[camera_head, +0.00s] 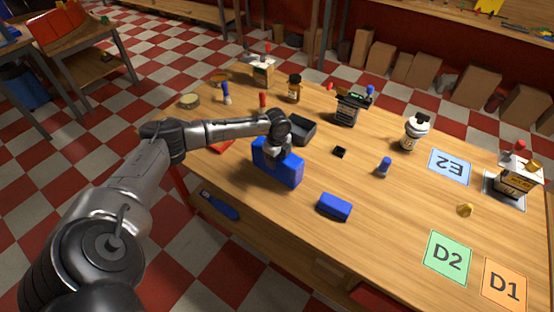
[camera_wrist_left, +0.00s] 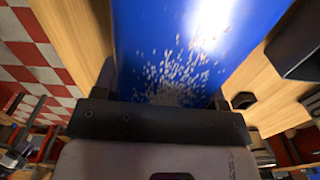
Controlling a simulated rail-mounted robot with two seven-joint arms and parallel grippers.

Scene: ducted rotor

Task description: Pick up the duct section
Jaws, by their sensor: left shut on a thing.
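The duct section, a blue boxy piece (camera_head: 277,165), is near the front left edge of the wooden table (camera_head: 300,215). My left gripper (camera_head: 279,150) comes down from above and is shut on its upper part. In the left wrist view the blue duct section (camera_wrist_left: 185,45) fills the space between the dark fingers of my left gripper (camera_wrist_left: 165,95), with pale worn speckles on its face. Whether its underside touches the table cannot be told. My right gripper is not in view.
A dark open box (camera_head: 301,130) stands just behind the duct section. Mats marked D2 (camera_head: 447,258), D1 (camera_head: 504,287) and E2 (camera_head: 450,166) lie at the right. The table's middle is fairly clear.

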